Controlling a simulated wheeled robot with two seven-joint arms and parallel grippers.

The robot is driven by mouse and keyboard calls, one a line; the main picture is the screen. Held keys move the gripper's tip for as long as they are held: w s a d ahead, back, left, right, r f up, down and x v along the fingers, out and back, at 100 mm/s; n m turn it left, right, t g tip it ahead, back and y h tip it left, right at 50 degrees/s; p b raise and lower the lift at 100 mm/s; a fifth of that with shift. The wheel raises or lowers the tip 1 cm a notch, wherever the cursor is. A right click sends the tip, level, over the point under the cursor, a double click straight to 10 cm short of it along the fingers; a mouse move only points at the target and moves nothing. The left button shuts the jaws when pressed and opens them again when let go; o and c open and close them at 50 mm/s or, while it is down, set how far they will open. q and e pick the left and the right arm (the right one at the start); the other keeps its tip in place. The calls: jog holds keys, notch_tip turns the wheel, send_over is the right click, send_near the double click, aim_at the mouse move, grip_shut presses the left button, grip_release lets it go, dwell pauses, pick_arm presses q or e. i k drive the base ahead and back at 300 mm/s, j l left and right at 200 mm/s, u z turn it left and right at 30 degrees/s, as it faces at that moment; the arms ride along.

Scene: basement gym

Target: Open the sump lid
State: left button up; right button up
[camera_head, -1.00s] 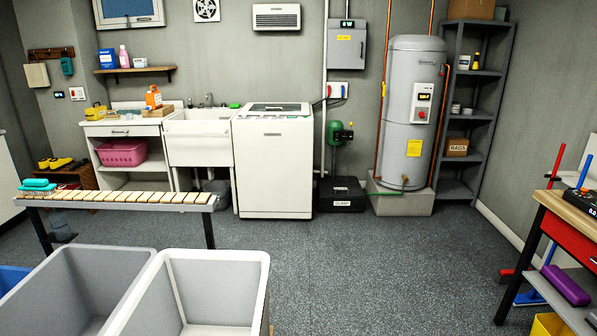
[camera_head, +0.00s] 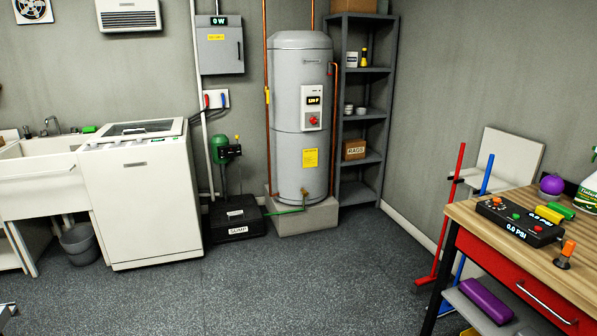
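The sump (camera_head: 236,219) is a low black box on the floor with a white "SUMP" label on its front. Its flat black lid (camera_head: 233,211) appears closed. A green pump (camera_head: 224,150) on a pipe rises at its back. It stands between the white washer and the grey water heater.
The washer (camera_head: 147,197) stands left of the sump. A wooden-topped workbench (camera_head: 520,228) is at the right. The floor (camera_head: 270,285) before the sump is clear.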

aim_at(248, 211)
jog(key=i, duration=2.3)
